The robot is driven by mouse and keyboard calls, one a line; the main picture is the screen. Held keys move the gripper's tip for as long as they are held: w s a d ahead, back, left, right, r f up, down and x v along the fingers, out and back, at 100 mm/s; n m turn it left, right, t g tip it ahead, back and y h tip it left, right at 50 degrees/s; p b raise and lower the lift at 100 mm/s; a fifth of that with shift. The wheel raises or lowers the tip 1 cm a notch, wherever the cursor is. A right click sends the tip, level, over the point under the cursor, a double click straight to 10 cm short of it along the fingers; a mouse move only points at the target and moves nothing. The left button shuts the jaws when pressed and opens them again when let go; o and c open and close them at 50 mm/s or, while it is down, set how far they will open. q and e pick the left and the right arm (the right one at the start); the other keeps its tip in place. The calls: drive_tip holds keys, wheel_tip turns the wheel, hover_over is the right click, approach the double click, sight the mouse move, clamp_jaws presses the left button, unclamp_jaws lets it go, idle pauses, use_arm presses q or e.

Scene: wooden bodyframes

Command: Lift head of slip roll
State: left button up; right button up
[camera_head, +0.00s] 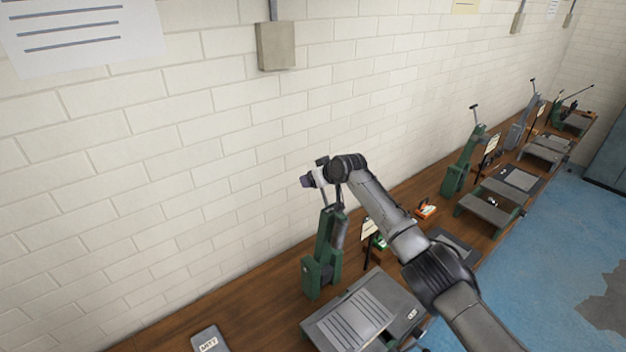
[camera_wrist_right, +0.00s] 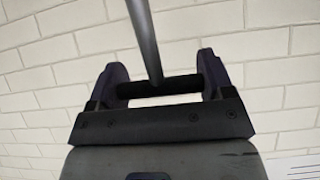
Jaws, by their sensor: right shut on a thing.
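A green bench machine (camera_head: 320,255), which appears to be the slip roll, stands upright on the wooden bench against the wall. A thin grey lever rod (camera_head: 338,197) rises from its top; it also shows in the right wrist view (camera_wrist_right: 146,38). My right gripper (camera_head: 313,179) is at the top end of this rod. In the right wrist view its two dark fingers stand at either end of a short black crossbar handle (camera_wrist_right: 165,86), and the gripper is shut on it. My wrist hides part of the handle in the head view. My left gripper is out of view.
The wooden bench (camera_head: 150,335) runs along the white brick wall. Beside the machine lies a grey ridged plate (camera_head: 352,318). Other bench machines (camera_head: 463,165) stand farther back. A grey wall box (camera_head: 276,46) hangs above. Open blue floor (camera_head: 560,235) lies to the right.

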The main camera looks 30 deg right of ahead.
drive_tip(key=shift+f, duration=0.35)
drive_tip(key=o, duration=0.9)
drive_tip(key=shift+s, duration=0.1)
drive_tip(key=shift+o, duration=1.9)
drive_tip(key=shift+r, duration=0.15)
drive_tip(key=shift+r, duration=0.1)
drive_tip(key=shift+s+d+r, duration=0.1)
drive_tip(key=shift+s+r, duration=0.2)
drive_tip(key=shift+s, duration=0.1)
drive_tip(key=b+v, duration=0.2)
drive_tip(key=v, duration=1)
drive_tip(key=shift+s+r, duration=0.2)
drive_tip(key=shift+s, duration=0.05)
